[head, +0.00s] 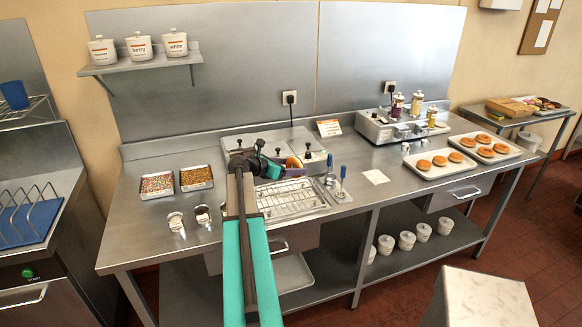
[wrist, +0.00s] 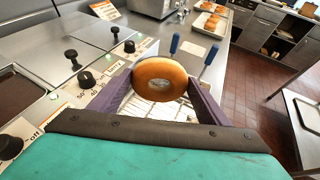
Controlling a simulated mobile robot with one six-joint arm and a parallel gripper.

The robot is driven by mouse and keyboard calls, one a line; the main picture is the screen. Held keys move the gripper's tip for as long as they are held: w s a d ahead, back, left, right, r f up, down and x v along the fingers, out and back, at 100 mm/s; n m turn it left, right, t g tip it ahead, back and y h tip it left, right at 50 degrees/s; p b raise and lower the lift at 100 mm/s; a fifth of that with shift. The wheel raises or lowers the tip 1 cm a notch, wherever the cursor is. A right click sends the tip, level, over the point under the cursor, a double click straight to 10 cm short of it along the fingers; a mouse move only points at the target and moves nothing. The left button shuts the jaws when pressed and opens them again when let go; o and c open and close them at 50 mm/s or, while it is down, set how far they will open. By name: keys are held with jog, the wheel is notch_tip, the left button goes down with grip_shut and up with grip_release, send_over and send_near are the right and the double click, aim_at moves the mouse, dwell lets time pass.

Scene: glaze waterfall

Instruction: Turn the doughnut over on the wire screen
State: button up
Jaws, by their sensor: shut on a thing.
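The doughnut (wrist: 160,78) is golden brown with a pale mark at its middle. It is held between the two purple fingers of my gripper (wrist: 162,86), one at each side, with a broad face towards the wrist camera, tilted well up from flat. In the head view the doughnut (head: 293,162) is a small orange shape beside my gripper (head: 285,166), partly hidden by it. The wire screen (head: 292,199) lies below and in front on the counter. It also shows under the doughnut in the wrist view (wrist: 148,112). The doughnut appears above the screen; contact cannot be told.
A unit with black knobs (head: 283,142) stands close behind the screen. Blue-handled tools (head: 342,174) stand right of it. Two topping trays (head: 196,177) lie left. Trays of doughnuts (head: 439,163) lie far right. The counter between is mostly clear.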

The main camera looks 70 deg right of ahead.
jog(key=shift+f, duration=0.15)
jog(key=shift+f+b, duration=1.8)
jog(key=shift+f, duration=0.45)
jog(key=shift+f+b, duration=0.3)
jog(key=shift+f, duration=1.1)
jog(key=o, duration=1.1)
jog(key=shift+o, duration=1.2)
jog(key=shift+a, duration=0.15)
jog(key=shift+w+a+p, duration=0.15)
jog(key=shift+w+a, duration=0.45)
jog(key=shift+a, duration=0.45)
jog(key=shift+w+a+p, duration=0.2)
jog(key=shift+w+a, duration=0.35)
jog(key=shift+a, duration=0.55)
jog(key=shift+w+a+p, duration=0.15)
jog(key=shift+w+a, duration=0.45)
jog(key=shift+a, duration=0.45)
